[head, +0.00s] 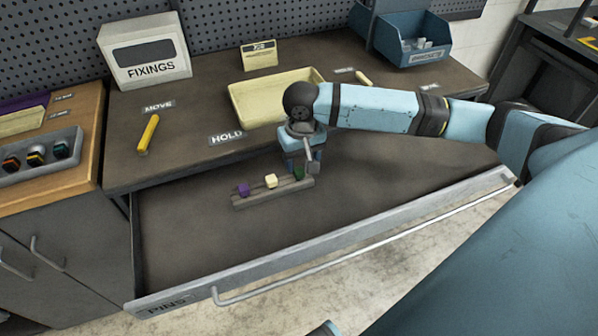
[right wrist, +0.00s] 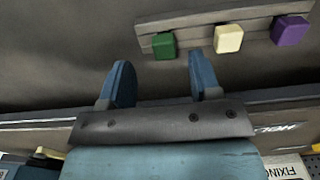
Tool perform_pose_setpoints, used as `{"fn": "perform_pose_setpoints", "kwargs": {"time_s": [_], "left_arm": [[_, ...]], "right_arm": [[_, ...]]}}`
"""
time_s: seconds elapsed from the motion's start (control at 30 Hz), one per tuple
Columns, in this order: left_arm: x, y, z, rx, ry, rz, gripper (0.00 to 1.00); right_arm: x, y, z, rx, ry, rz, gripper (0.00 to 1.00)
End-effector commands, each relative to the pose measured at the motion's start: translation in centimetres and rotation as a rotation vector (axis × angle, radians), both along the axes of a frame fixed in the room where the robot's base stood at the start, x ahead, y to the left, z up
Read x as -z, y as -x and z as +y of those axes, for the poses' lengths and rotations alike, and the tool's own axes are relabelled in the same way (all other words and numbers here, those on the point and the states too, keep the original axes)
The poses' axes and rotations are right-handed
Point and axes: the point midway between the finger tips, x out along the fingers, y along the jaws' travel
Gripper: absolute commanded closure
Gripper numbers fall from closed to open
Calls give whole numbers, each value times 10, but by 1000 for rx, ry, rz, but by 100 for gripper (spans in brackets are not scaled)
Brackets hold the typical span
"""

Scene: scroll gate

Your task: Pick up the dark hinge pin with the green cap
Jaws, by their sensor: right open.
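The green cap (head: 298,173) of the pin sits at the right end of a small grey rack (head: 272,196) in the open drawer. In the right wrist view the green cap (right wrist: 165,46) lies just beyond the fingertips, roughly between their lines. The pin's dark shaft cannot be made out. A cream cap (head: 271,181) and a purple cap (head: 243,189) stand in the same rack. My right gripper (head: 311,165) is close to the green cap and partly covers that end of the rack. Its two fingers (right wrist: 161,78) are apart with nothing between them. My left gripper is not in view.
The drawer front (head: 330,243), labelled PINS, stands pulled out. The drawer floor around the rack is mostly bare. On the worktop above are a cream tray (head: 250,110), a yellow pin (head: 148,134) and a FIXINGS box (head: 145,50). A blue bin (head: 410,40) stands at the back right.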

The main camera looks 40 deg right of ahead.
Motion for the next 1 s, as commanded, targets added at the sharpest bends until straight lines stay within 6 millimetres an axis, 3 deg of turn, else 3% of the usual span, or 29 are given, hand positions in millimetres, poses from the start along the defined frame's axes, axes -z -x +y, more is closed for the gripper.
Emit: {"fn": "perform_pose_setpoints", "kwargs": {"time_s": [0.3, 0.53, 0.57, 0.8, 1.0], "left_arm": [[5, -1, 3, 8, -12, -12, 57], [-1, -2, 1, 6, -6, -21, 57], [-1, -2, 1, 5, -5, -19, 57], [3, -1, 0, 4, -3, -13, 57], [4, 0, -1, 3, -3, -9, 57]], "right_arm": [[45, -5, 3, 0, 1, 1, 43], [47, -5, 3, -1, 1, 0, 43], [47, -5, 3, -1, 1, 0, 45], [47, -5, 3, -1, 1, 0, 99], [46, -5, 3, -1, 1, -1, 99]]}}
